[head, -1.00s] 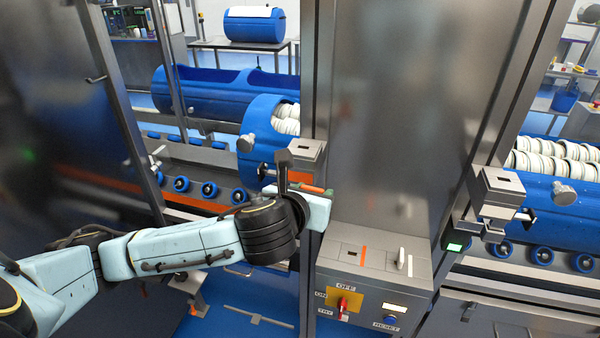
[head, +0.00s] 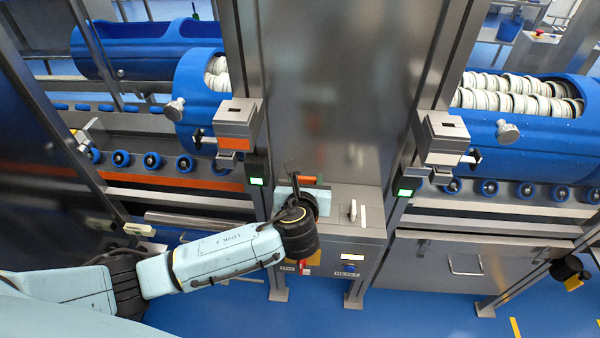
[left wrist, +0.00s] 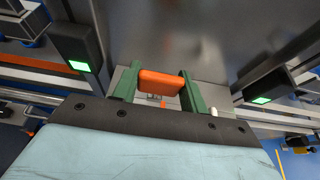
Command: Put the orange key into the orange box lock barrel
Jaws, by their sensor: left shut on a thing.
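My left gripper (head: 304,186) is shut on the orange key (left wrist: 160,84), whose orange grip lies between the two green fingers in the left wrist view. The key also shows in the head view (head: 307,179), over the back left of the grey control box (head: 376,196). An orange stripe on the box top (left wrist: 163,103) shows just past the key in the left wrist view. The barrel beside it is mostly hidden by gripper and key. I cannot tell whether the key touches the box. My right gripper is not in view.
A white key (head: 352,210) stands upright on the box's right part. An orange-marked lock unit (head: 236,120) is on the left post, a white-marked one (head: 442,130) on the right post. Both posts have lit green lamps. Blue tubs (head: 535,140) stand on rollers behind.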

